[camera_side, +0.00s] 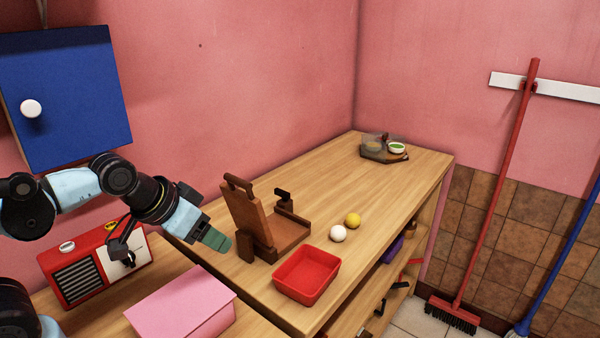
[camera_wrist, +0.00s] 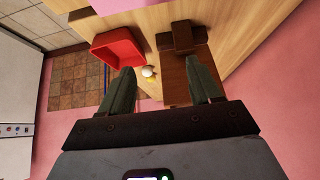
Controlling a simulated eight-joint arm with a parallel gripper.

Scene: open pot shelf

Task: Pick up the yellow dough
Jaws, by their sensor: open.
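The yellow dough (camera_side: 353,220) is a small ball on the wooden counter, right beside a white ball (camera_side: 338,233). In the wrist view the yellow dough (camera_wrist: 152,80) shows only partly, close to the white ball (camera_wrist: 148,71). My gripper (camera_side: 222,243) is at the left of the counter, well to the left of the dough, with the wooden press between them in the side view. In the wrist view my gripper (camera_wrist: 162,80) has its two green fingers wide apart, with nothing held between them.
A wooden press (camera_side: 250,220) with a raised lid stands left of the balls. A red tray (camera_side: 307,275) sits in front of them. A pink box (camera_side: 181,302) and a red radio (camera_side: 95,265) are near my arm. A dark tray with bowls (camera_side: 384,154) is at the far end.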

